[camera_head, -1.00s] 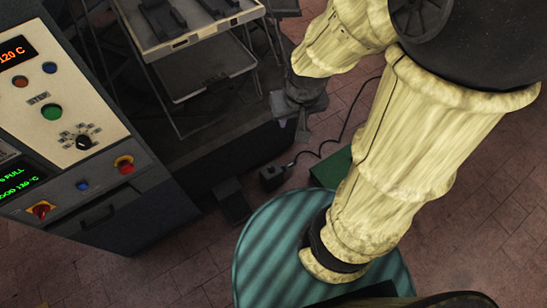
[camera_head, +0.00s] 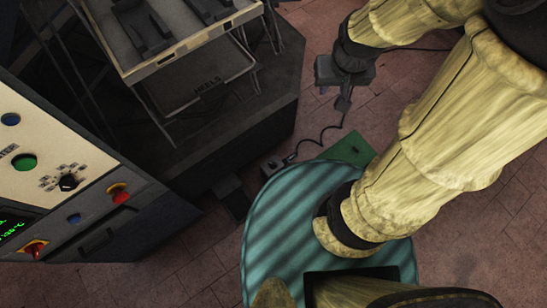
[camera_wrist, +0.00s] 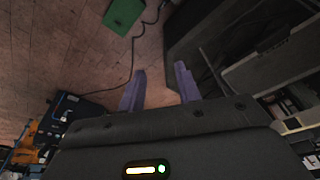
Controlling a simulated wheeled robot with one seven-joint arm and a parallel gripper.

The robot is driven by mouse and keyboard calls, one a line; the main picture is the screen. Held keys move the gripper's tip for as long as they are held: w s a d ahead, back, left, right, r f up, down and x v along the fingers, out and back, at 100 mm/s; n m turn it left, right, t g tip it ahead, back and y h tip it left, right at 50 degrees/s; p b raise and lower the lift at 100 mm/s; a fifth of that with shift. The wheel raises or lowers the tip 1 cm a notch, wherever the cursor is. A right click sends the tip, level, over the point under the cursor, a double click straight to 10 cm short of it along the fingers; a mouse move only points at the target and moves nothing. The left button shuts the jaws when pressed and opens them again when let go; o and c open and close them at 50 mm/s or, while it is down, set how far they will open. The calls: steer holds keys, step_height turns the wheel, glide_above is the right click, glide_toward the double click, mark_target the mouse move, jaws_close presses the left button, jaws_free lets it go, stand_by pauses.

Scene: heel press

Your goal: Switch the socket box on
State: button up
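A small dark box (camera_head: 271,168) with a black cable, which looks like the socket box, lies on the floor beside the dark machine base in the head view. Its switch is too small to make out. My gripper (camera_head: 343,101) hangs over the floor above and to the right of it, apart from it. In the wrist view, the two purple-grey fingers of my gripper (camera_wrist: 160,70) stand apart with only floor showing between them. The socket box is not clearly seen there; a cable (camera_wrist: 135,45) runs up past the fingers.
A green plate (camera_head: 345,150) lies on the floor right of the box. A control panel (camera_head: 95,165) with knobs and buttons stands at left. A tray rack (camera_head: 190,50) stands on the machine base. Blue and orange equipment (camera_wrist: 85,112) shows at lower left in the wrist view.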

steer(key=n+g+h+b, duration=0.1)
steer(key=n+g+b, duration=0.45)
steer(key=b, duration=1.95)
glide_above(273, 164)
steer(key=d, duration=0.3)
step_height(273, 164, down, 34)
steer(key=f+n+t, duration=0.1)
steer(key=n+t, duration=0.1)
steer(key=t, duration=0.1)
steer(key=w+a+f+n+g+h+b, duration=0.1)
steer(key=a+f+n+b, duration=0.2)
steer(key=f+b, duration=0.6)
steer(key=w+a+f+n+h+b, duration=0.2)
steer(key=a+f+b, duration=0.5)
steer(key=f, duration=1.6)
steer(key=n+b, duration=0.1)
steer(key=b, duration=0.1)
steer(key=shift+f+g+b, duration=0.3)
steer(key=shift+g+b, duration=0.05)
steer(key=shift+b, duration=0.05)
steer(key=shift+s+d+f, duration=0.1)
steer(key=b+x, duration=0.7)
steer(key=x, duration=1)
steer(key=shift+d+b, duration=0.2)
steer(key=shift+b, duration=0.15)
jaws_close()
